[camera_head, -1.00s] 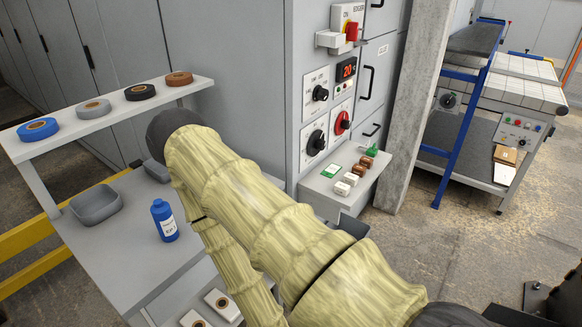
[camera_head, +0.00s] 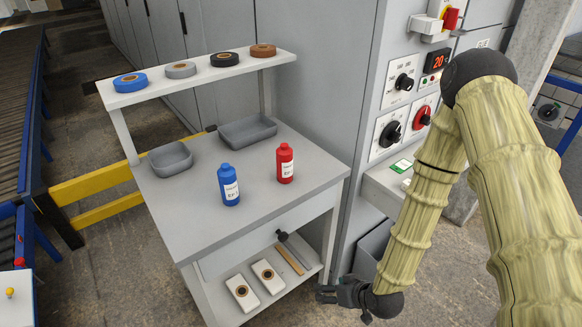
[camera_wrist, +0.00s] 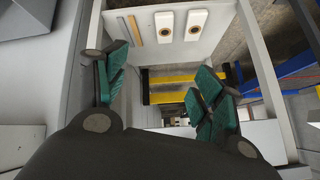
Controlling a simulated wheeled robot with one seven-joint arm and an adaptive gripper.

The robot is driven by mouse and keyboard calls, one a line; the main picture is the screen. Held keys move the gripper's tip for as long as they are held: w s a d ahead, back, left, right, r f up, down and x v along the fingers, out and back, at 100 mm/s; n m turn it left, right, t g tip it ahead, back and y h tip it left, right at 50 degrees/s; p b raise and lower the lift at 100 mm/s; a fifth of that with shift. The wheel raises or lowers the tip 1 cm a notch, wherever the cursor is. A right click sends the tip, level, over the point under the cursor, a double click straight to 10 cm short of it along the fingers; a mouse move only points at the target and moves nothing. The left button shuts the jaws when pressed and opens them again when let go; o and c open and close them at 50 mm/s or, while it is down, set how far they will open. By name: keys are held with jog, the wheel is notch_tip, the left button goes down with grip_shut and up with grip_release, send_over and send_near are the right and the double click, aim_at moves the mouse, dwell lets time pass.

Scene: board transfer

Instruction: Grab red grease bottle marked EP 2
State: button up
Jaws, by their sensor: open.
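A red bottle (camera_head: 285,163) with a white label stands upright on the grey workbench top (camera_head: 200,228). A blue bottle (camera_head: 229,185) with a similar label stands to its left, a little nearer the front. The label print is too small to read surely. My gripper (camera_head: 345,292) is low at the bench's right front side, below the top and apart from both bottles. In the wrist view its green-padded fingers (camera_wrist: 163,92) are spread with nothing between them. Neither bottle shows in the wrist view.
Two grey trays (camera_head: 171,157) (camera_head: 248,143) sit at the back of the bench. A raised shelf (camera_head: 210,70) above holds several tape rolls. The lower shelf (camera_head: 235,314) holds two white boxes and tools. The grey machine cabinet (camera_head: 365,60) stands close on the right.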

jog(key=w+a+r+n+t+y, duration=0.2)
jog(key=w+a+r+t+y, duration=0.15)
jog(key=w+r, duration=0.8)
jog(key=n+t+y+b, duration=0.1)
jog(key=n+t+y, duration=0.2)
jog(key=n+y, duration=0.1)
send_near(291, 167)
jog(key=x, duration=0.6)
jog(key=shift+w+r+p, duration=0.15)
jog(key=shift+p, duration=0.25)
jog(key=shift+p+x, duration=0.9)
jog(key=shift+x, duration=2.2)
jog(key=shift+a, duration=0.2)
jog(key=c, duration=1.3)
